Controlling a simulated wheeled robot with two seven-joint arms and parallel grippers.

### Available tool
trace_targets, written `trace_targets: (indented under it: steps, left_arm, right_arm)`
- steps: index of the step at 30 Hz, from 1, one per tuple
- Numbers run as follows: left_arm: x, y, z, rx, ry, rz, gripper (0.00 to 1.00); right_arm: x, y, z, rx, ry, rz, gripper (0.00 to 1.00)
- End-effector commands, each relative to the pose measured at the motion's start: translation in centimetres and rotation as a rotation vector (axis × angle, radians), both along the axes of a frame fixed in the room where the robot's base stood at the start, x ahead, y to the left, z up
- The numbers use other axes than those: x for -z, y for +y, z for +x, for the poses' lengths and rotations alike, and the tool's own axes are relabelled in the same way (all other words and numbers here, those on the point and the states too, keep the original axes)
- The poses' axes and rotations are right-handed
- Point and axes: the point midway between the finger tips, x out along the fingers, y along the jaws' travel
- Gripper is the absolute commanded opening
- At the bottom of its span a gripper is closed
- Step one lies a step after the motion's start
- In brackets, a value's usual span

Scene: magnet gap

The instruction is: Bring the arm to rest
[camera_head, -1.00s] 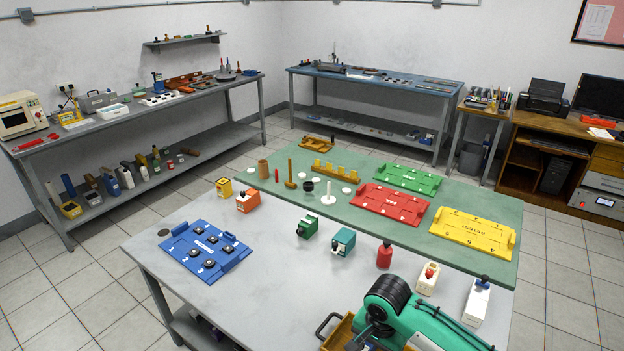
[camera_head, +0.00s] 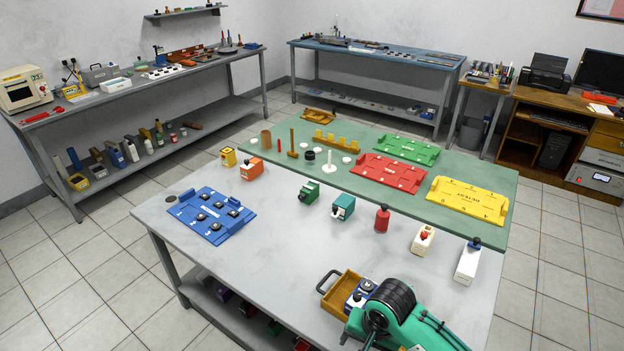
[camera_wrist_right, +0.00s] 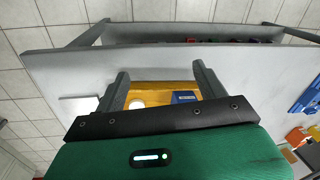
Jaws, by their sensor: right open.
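My right arm (camera_head: 405,318), green with a black ribbed joint, reaches in at the bottom right of the head view. Its fingers are not clear there. In the right wrist view my right gripper (camera_wrist_right: 160,86) is open, with its two dark fingers apart and no object gripped. A wooden tray (camera_head: 327,299) with a dark handle sits at the table's front edge, beside the arm, and holds a blue and white block (camera_head: 360,293). In the wrist view the tray (camera_wrist_right: 150,88) appears between the fingers; the distance is unclear. My left gripper is not in view.
Blue numbered board (camera_head: 210,214) lies at the left of the grey table. The grey tabletop's middle is clear.

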Motion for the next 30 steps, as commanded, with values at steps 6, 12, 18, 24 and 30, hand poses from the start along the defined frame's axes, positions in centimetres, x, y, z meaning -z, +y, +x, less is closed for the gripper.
trace_targets:
  steps: [6,12,18,24,30]
  left_arm:
    - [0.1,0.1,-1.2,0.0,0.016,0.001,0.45]
    - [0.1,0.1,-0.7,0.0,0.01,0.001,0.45]
    - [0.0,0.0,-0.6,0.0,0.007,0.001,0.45]
    - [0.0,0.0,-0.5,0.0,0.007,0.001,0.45]
    - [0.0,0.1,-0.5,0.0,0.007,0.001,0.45]
  right_arm:
    - [0.5,0.6,-3.9,-0.156,-0.087,0.068,0.72]
    - [0.5,-1.0,-7.5,-0.28,-0.19,0.066,0.72]
    - [0.3,-4.4,-11.3,-0.378,-0.263,-0.008,0.72]
    - [0.0,-7.5,-14.2,-0.449,-0.288,-0.097,0.72]
    - [-0.4,-10.2,-16.6,-0.502,-0.286,-0.177,0.72]
